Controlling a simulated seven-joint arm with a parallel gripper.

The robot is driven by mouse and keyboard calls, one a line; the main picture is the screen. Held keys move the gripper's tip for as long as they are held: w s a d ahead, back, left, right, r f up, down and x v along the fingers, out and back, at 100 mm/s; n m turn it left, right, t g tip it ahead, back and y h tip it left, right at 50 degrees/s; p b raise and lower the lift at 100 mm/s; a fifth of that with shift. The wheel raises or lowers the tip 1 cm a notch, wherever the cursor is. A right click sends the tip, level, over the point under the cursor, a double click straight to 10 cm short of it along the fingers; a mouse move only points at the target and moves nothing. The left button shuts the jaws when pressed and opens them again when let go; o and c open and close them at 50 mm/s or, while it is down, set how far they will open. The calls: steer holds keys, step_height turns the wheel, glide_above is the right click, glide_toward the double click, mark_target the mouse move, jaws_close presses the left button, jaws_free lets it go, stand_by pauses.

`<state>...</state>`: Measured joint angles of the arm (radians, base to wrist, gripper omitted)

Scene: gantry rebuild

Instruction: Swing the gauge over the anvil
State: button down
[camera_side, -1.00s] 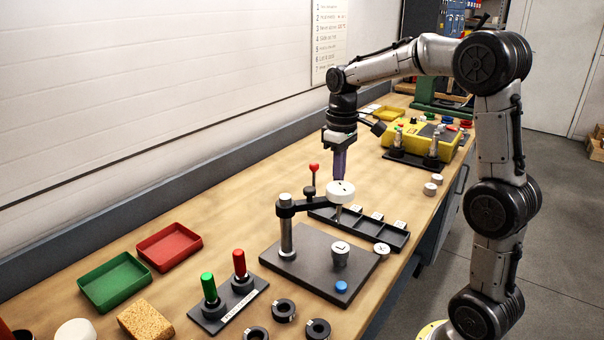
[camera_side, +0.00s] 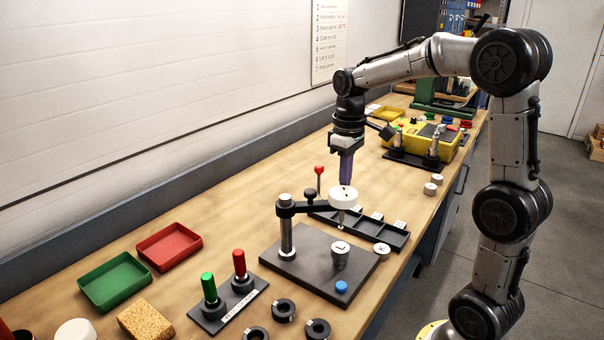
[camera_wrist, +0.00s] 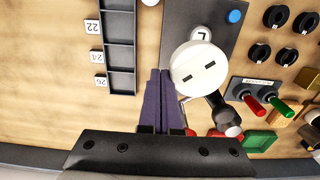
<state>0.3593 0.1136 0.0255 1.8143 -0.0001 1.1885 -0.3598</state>
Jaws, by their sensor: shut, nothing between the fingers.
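The gauge (camera_side: 344,198), a white round head on a black swing arm (camera_side: 312,208), hangs from a steel post (camera_side: 287,239) on a dark base plate (camera_side: 312,268). The anvil, a short grey cylinder marked L (camera_side: 340,257), stands on that plate below the gauge's stem tip, with a gap between. My gripper (camera_side: 346,182) is shut and empty, pointing down at the far side of the gauge head. In the wrist view my closed fingers (camera_wrist: 160,82) lie right beside the white gauge head (camera_wrist: 198,68); whether they touch it I cannot tell.
A red-knobbed lever (camera_side: 319,170) rises beside the swing arm. A black tray (camera_side: 375,234) with numbered white blocks lies behind the plate. A blue button (camera_side: 341,287) and a white disc (camera_side: 382,249) are near its edges. Red and green handles (camera_side: 239,265) stand at front left.

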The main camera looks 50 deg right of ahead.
steer(key=shift+s+a, duration=0.15)
steer(key=shift+s, duration=0.05)
stand_by(0.3)
steer(key=shift+s+a, duration=0.5)
steer(key=shift+s, duration=0.15)
steer(key=shift+w+d, duration=0.1)
steer(key=shift+w, duration=0.05)
steer(key=shift+w+d+r, duration=0.1)
steer(key=shift+w+d, duration=0.2)
steer(key=shift+w, duration=0.05)
step_height(320, 180, up, 9)
stand_by(0.8)
